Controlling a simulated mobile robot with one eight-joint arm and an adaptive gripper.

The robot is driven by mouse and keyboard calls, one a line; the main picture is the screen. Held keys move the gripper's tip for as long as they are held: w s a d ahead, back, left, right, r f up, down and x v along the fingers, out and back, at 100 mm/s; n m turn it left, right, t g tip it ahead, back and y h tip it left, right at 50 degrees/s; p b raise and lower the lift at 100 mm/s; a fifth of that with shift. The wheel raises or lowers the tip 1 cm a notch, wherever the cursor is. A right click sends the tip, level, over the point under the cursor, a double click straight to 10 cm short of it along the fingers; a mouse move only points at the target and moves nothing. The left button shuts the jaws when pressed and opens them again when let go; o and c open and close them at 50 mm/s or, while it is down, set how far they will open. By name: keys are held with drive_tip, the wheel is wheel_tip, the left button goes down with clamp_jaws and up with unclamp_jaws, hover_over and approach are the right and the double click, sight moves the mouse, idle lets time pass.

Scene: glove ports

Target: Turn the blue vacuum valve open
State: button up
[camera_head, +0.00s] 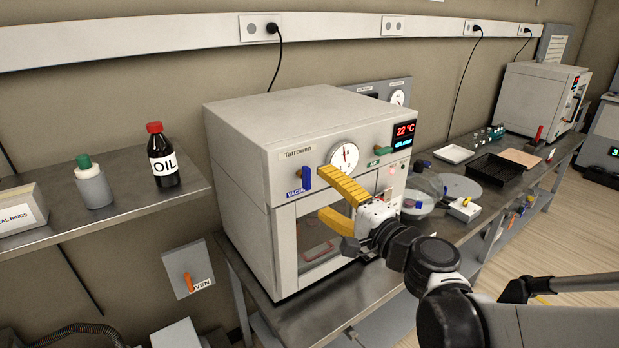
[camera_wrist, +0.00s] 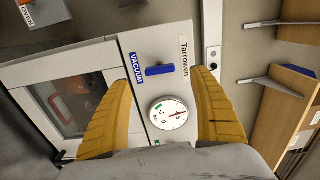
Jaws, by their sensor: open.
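The blue vacuum valve (camera_head: 306,178) is a short lever on the upper left front of the white Tarrowen oven (camera_head: 245,165), above a blue-and-white label. In the head view the lever stands about upright. In the wrist view the blue valve (camera_wrist: 160,70) lies crosswise between the fingertips, beside its VACUUM label (camera_wrist: 137,69). My gripper (camera_head: 323,193) is open, with yellow fingers spread in front of the oven face. The fingers (camera_wrist: 161,74) hold nothing, and I see no contact with the lever. How far they are from the panel is hard to tell.
A round gauge (camera_head: 344,157) sits right of the valve, and a green valve (camera_head: 384,150) is further right. The windowed oven door is below. An oil bottle (camera_head: 162,158) and a green-capped bottle (camera_head: 93,184) stand on the left shelf. Trays (camera_head: 495,168) lie right of the oven.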

drive_tip(key=v, duration=0.4)
drive_tip(key=shift+s+d, duration=0.15)
drive_tip(key=shift+s, duration=0.1)
drive_tip(key=s+d+f+n+g+h+b, duration=0.1)
drive_tip(key=s+f+n+g+h+b, duration=0.25)
drive_tip(key=s+f+n+g, duration=0.45)
drive_tip(key=s+d+f+n+h, duration=0.3)
drive_tip(key=s+d+f+h, duration=0.3)
drive_tip(key=s+d+f, duration=0.2)
drive_tip(key=s+d, duration=0.1)
drive_tip(key=d, duration=0.1)
drive_tip(key=shift+d, duration=0.4)
drive_tip(key=shift+f+h, duration=0.1)
drive_tip(key=shift+h, duration=0.15)
idle(0.3)
